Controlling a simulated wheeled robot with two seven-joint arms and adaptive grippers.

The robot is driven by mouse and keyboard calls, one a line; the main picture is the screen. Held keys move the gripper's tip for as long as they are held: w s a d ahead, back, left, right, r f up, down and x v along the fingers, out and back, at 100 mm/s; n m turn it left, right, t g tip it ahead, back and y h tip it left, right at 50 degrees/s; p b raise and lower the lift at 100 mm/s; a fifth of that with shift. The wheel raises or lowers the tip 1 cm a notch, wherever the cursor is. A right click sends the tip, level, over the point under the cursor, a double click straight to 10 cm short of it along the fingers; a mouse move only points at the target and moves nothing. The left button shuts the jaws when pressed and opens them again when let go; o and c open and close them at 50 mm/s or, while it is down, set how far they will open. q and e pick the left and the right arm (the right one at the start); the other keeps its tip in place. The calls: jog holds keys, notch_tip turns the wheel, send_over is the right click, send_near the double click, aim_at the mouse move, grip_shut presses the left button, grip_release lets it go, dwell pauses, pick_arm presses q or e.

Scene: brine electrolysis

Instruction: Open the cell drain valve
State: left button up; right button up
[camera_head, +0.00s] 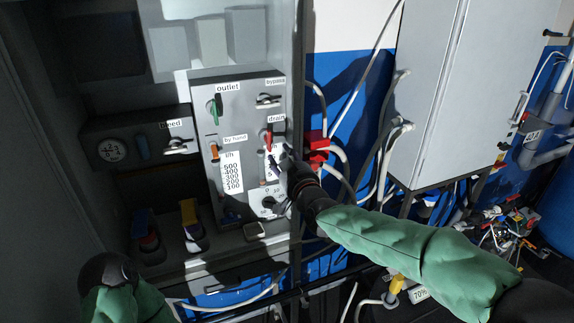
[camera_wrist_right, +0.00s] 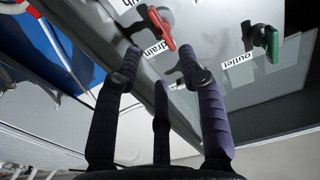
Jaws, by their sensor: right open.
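The drain valve has a red lever (camera_head: 267,141) under the "drain" label on the grey panel (camera_head: 242,110). In the head view the lever stands roughly upright. In the wrist view the red lever (camera_wrist_right: 160,28) lies slanted, just beyond the fingertips. My right gripper (camera_head: 280,159) is close to the panel, just below and right of the lever. In the wrist view my right gripper (camera_wrist_right: 160,62) has its fingers spread, with nothing between them. I see no contact with the lever. My left arm shows at the lower left, but its gripper does not show.
The green outlet lever (camera_head: 214,110), the bypass handle (camera_head: 268,99) and the orange "by hand" lever (camera_head: 214,148) are on the same panel. The bleed valve (camera_head: 177,148) is to the left. Hoses and a red block (camera_head: 316,146) are close on the right.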

jog(key=shift+v, duration=1.4)
jog(key=s+d+f+m+g+h+b, duration=0.1)
jog(key=s+d+f+g+b, duration=0.15)
jog(key=f, duration=1.45)
jog(key=s+d+f+m+g+b, duration=0.1)
jog(key=s+f+g+b, duration=0.25)
jog(key=f, duration=1.25)
jog(key=s+d+f+m+g+h+b, duration=0.1)
jog(key=s+f+g+b, duration=0.2)
jog(key=f, duration=1.4)
jog(key=s+f+m+g+b, duration=0.1)
jog(key=s+f+g+b, duration=0.3)
jog(key=s+f, duration=0.8)
jog(key=s+d+f+m+g+b, duration=0.1)
jog(key=s+f+b, duration=0.4)
jog(key=s+f, duration=0.8)
jog(key=f+m+g, duration=0.1)
jog(key=f+g, duration=0.1)
jog(key=shift+s+d+g, duration=0.2)
jog(key=shift+g, duration=0.2)
